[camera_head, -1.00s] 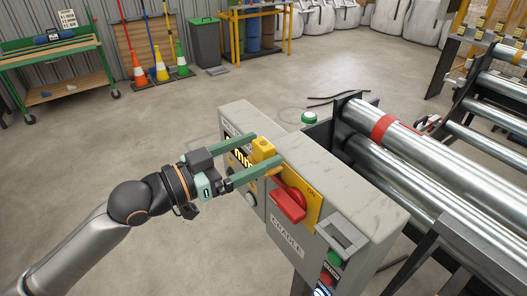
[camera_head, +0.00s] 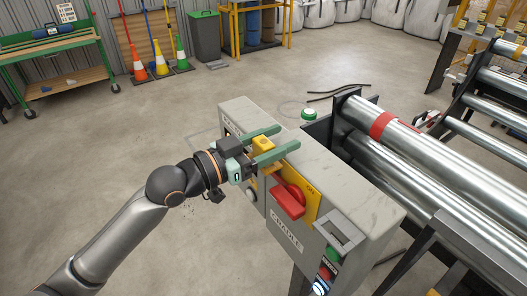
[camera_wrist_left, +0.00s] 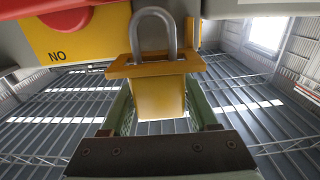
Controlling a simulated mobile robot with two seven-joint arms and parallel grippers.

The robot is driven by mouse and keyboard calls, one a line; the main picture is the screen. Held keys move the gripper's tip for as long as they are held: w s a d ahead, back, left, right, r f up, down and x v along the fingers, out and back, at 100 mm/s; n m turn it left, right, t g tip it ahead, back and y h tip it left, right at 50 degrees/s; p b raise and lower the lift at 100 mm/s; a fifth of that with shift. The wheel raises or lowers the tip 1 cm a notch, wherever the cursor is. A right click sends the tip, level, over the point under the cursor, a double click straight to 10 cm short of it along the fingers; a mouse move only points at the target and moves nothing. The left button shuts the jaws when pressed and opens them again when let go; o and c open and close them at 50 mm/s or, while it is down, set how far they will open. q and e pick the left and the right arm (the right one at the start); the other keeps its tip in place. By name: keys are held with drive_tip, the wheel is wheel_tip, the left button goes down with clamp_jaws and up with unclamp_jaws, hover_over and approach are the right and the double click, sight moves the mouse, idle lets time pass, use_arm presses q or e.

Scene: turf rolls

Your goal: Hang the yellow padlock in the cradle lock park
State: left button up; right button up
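The yellow padlock (camera_head: 263,145) is at the upper left of the grey CRADLE box's front. In the left wrist view its body (camera_wrist_left: 160,98) is on one side of an orange-yellow plate (camera_wrist_left: 118,68), with the grey shackle (camera_wrist_left: 152,18) on the other side. My left gripper (camera_head: 281,140) has its green fingers on either side of the padlock body, apparently against it; the tips reach past it. Contact is partly hidden. I cannot tell for certain which part is the cradle lock park. My right gripper is not in view.
The box (camera_head: 290,146) carries a red switch handle (camera_head: 288,200) on a yellow ON plate, a grey bracket (camera_head: 341,231) and buttons lower right. Steel rollers (camera_head: 430,165) lie to its right. Open floor (camera_head: 130,130) lies to the left.

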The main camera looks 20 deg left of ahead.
use_arm(q)
clamp_jaws()
drive_tip(key=shift+r, duration=0.15)
